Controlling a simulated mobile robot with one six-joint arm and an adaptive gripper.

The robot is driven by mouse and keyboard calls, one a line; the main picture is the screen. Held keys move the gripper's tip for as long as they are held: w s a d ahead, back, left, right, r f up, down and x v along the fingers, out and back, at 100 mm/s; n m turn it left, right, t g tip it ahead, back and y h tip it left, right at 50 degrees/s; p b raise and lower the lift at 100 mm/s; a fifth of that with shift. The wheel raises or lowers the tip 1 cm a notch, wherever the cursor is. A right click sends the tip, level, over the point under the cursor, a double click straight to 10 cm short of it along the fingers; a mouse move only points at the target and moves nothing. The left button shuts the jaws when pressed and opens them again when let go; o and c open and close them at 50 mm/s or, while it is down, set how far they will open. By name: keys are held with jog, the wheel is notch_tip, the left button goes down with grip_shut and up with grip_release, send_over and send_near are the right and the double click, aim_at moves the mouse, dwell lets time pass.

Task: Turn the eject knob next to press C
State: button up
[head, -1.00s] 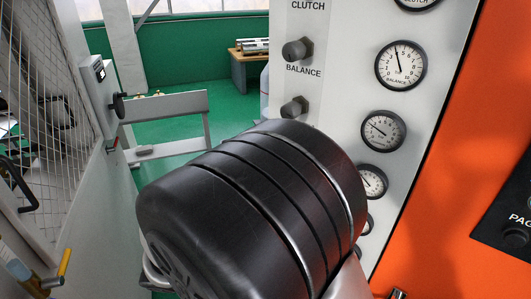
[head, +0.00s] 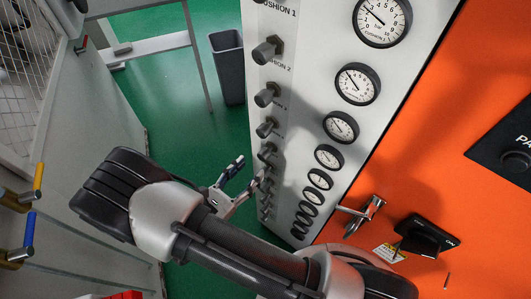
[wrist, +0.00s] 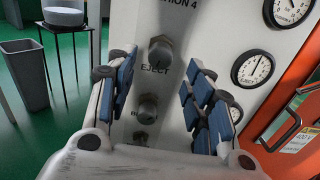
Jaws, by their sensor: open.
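My gripper (head: 249,173) is open beside the lower part of a column of dark knobs on a white panel. In the wrist view its blue-padded fingers (wrist: 157,75) stand left and right of a dark round knob (wrist: 148,106), with nothing held. The word EJECT is printed just above this knob, below another knob (wrist: 161,50). I cannot tell whether the fingers touch the panel. A gauge (wrist: 252,69) to the right appears to carry the eject label. No press letter is readable.
Another knob (wrist: 140,137) sits close below. Gauges (head: 357,84) run down the white panel. A metal handle (head: 363,213) sticks out of the orange panel at right. A grey bin (head: 228,68) stands on the green floor at left.

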aim_at(261, 159)
jog(key=x, duration=0.8)
jog(key=shift+b, duration=0.4)
jog(key=c, duration=1)
jog(key=shift+r+n+p, duration=0.1)
jog(key=shift+n+p, duration=0.45)
jog(key=shift+n, duration=0.35)
jog(key=shift+c, duration=0.2)
jog(key=shift+n+p, duration=0.35)
jog(key=shift+n, duration=0.75)
jog(key=o, duration=1)
jog(key=shift+o, duration=0.2)
jog(key=shift+s, duration=0.1)
